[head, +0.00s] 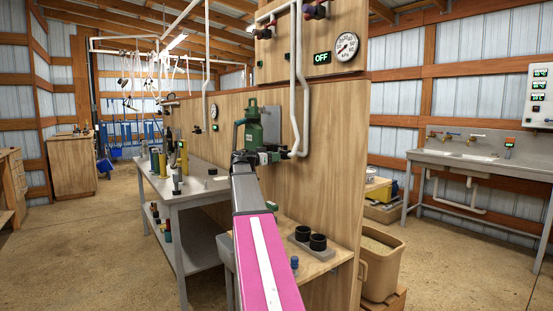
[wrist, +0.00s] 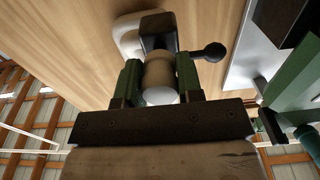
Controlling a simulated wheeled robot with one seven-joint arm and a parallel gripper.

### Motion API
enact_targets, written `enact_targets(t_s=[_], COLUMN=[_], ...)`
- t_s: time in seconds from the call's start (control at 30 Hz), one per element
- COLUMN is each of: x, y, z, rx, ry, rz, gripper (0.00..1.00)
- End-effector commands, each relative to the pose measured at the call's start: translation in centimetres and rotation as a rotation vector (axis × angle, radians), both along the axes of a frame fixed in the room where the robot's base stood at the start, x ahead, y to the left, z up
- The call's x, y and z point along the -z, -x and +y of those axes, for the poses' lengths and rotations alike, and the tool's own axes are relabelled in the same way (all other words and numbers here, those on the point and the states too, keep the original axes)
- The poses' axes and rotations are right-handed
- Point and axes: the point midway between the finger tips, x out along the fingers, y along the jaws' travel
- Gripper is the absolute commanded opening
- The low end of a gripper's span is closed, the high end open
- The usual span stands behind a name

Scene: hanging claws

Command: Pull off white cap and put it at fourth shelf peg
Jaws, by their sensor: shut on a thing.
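My gripper (wrist: 158,66) has its two green fingers on either side of a cream-white cylindrical cap (wrist: 159,84) in the wrist view. The fingers are shut on it. Behind the cap is a dark valve body (wrist: 158,32) with a black ball-ended lever (wrist: 211,52); the cap appears still in line with it. In the head view my gripper (head: 268,155) is at the end of the white pipe (head: 296,150) on the wooden panel. The cap is hidden there by the gripper. I cannot tell which peg is the fourth.
A grey bench (head: 205,186) at left has a lower shelf (head: 195,243) with several coloured pieces. A beige bin (head: 378,265) stands at right.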

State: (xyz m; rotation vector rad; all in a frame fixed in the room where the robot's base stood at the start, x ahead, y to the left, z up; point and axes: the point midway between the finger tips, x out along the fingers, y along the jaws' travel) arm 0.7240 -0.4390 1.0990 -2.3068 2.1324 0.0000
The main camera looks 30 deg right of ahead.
Motion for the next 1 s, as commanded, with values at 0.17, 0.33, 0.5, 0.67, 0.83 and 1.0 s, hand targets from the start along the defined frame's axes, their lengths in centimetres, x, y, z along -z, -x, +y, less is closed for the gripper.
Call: enact_targets(t_s=[0.17,0.33,0.5,0.67,0.83,1.0], x=[0.0,0.0,0.0,0.0,0.0,0.6], y=[0.2,0.2,0.3,0.3,0.3,0.3], z=[1.1,2.3,3.5,3.9,3.9,4.6], rx=[-0.001,-0.001,-0.001,0.000,0.000,0.000], ry=[0.000,0.000,0.000,0.000,0.000,-0.027], rz=[0.000,0.000,0.000,0.000,0.000,0.002], gripper=[0.00,0.00,0.00,0.00,0.00,0.00])
